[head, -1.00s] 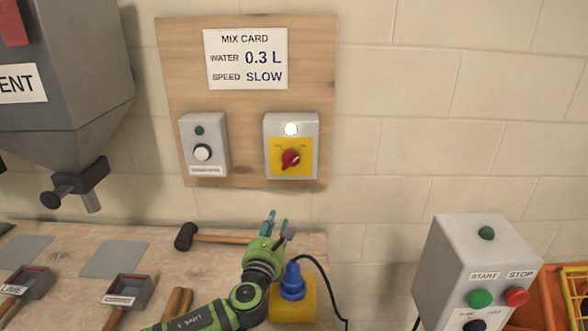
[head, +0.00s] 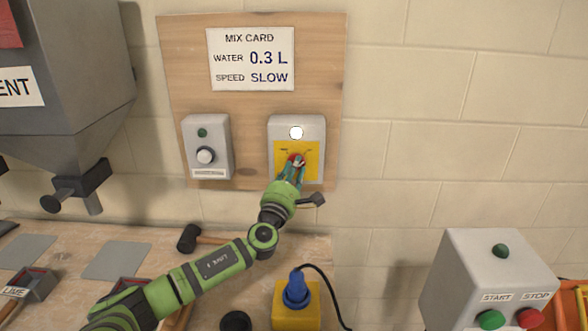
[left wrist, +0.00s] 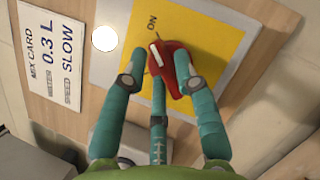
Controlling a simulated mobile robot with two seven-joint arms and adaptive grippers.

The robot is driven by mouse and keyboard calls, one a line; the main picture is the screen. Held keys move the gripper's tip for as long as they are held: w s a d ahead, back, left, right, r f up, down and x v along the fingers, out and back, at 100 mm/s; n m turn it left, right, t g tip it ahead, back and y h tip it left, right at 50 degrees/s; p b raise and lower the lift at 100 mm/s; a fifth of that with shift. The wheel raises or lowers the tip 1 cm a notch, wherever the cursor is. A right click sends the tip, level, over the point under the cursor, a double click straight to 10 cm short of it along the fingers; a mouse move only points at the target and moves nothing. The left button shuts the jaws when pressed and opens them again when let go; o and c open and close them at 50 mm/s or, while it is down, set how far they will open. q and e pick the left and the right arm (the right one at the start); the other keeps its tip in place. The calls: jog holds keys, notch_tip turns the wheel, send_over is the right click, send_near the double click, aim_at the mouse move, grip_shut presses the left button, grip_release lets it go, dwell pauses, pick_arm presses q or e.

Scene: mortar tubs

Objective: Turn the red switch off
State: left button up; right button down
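The red switch (head: 295,157) is a rotary knob on a yellow plate, on a grey box fixed to the wooden board. In the left wrist view the red switch (left wrist: 168,82) has a white mark pointing roughly toward the word ON. The round white lamp (head: 296,132) above it looks lit. My left gripper (head: 293,165) is at the knob. In the left wrist view its teal fingers (left wrist: 160,60) are spread around the knob; the right finger is against or very near it, and a small gap shows at the left finger. My right gripper is out of view.
A second grey box (head: 207,147) with a white knob is left of the switch box. Below are a blue plug on a yellow block (head: 296,303) and a hammer (head: 189,238). A start/stop box (head: 490,275) stands at right. The wall between is clear.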

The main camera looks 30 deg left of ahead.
pick_arm(q)
grip_shut()
jog(key=shift+f, duration=0.1)
jog(key=shift+w+d+f+n+g+y+b, duration=0.1)
jog(key=shift+n+g+y+b, duration=1.4)
jog(key=shift+n, duration=2.7)
jog(key=shift+s+a+f+n+g+y+b, duration=0.15)
jog(key=shift+n+g+y+b, duration=0.4)
jog(key=shift+n+y+b, duration=2.75)
jog(key=shift+w+d+f+n+g+y+b, duration=0.3)
jog(key=shift+n+g+b, duration=1.05)
jog(key=shift+n, duration=3.75)
jog(key=shift+s+a+r+b, duration=0.15)
jog(key=shift+a+r+b, duration=0.05)
jog(key=shift+b, duration=0.1)
